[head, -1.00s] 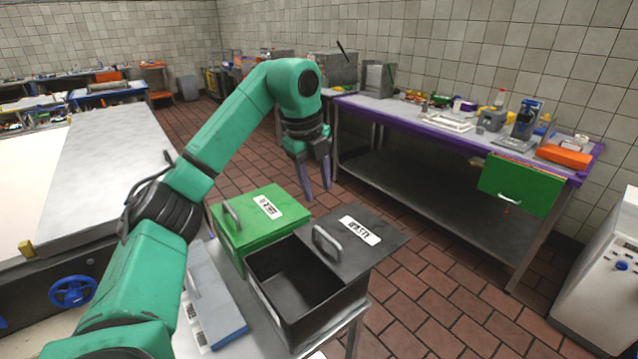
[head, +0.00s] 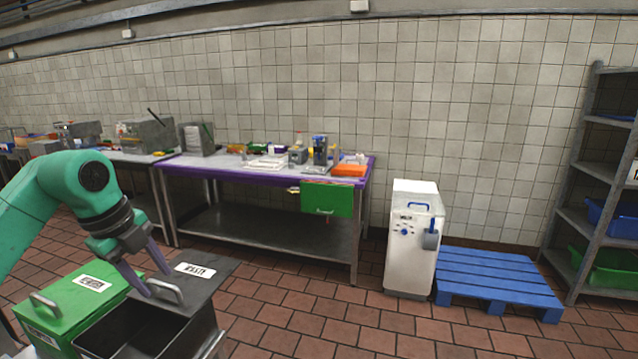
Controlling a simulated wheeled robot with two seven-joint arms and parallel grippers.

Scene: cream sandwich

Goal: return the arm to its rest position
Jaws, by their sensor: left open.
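My left arm comes in from the left in the head view, with its green upper links bent over and the wrist pointing down. My left gripper (head: 151,271) is open, its two purple-grey fingers apart with nothing seen between them. In the picture it overlaps the grey lid of the black waste bin (head: 205,318); I cannot tell whether it touches the lid or hangs above it. The bin's inside is partly open to view. My right gripper is not in view.
A green box (head: 62,318) stands left of the black bin. A purple-edged workbench (head: 270,180) with a green drawer (head: 327,200) is behind. A white machine (head: 412,250), a blue pallet (head: 495,277) and a shelf rack (head: 571,215) stand to the right. Tiled floor between is clear.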

